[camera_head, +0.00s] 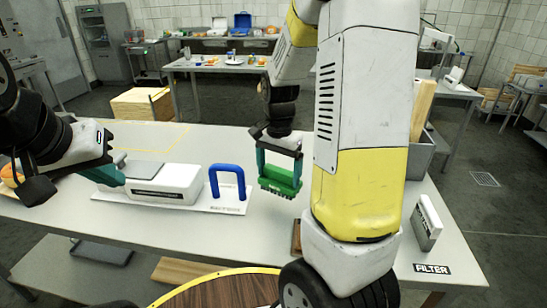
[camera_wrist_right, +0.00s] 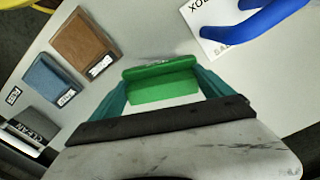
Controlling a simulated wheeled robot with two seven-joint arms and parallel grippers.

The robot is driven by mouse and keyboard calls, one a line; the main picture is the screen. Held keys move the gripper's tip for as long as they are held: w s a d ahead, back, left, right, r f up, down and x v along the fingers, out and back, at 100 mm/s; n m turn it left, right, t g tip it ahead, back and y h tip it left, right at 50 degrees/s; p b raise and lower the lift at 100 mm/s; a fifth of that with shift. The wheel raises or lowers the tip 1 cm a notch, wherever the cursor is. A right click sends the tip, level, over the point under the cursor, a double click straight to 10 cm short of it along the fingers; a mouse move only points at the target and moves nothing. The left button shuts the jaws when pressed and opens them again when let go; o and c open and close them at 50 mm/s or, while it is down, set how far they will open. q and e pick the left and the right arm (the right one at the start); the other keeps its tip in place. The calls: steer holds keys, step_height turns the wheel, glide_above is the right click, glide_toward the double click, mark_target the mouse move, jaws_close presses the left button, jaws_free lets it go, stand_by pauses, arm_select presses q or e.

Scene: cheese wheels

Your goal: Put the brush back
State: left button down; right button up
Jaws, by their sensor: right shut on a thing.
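The green brush (camera_head: 280,180) has a row of bristles facing down. My right gripper (camera_head: 280,165) is shut on it, with a teal finger on each side. In the right wrist view the brush (camera_wrist_right: 160,82) sits between the teal fingertips (camera_wrist_right: 160,90). It is over the table, right of the blue arch; I cannot tell whether the bristles touch the surface. My left gripper (camera_head: 112,175) is at the left, beside a white device; its finger opening is not clear. No labelled place for the brush is readable.
A blue arch (camera_head: 227,170) stands on a white board beside the white device (camera_head: 165,183). Brown (camera_wrist_right: 84,48) and blue (camera_wrist_right: 54,80) blocks with labels lie on the table (camera_head: 185,230). My right arm hides part of the table.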

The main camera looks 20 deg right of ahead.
steer(key=shift+w+d+f, duration=0.8)
steer(key=shift+w+d, duration=0.35)
steer(key=shift+w, duration=0.45)
steer(key=shift+w+d+f, duration=0.75)
steer(key=shift+w+d, duration=0.4)
steer(key=shift+w, duration=0.5)
steer(key=shift+w+d+f, duration=0.8)
steer(key=shift+w+d, duration=0.35)
steer(key=shift+w, duration=0.45)
steer(key=shift+f, duration=0.1)
steer(key=o, duration=1.2)
steer(key=shift+c, duration=0.2)
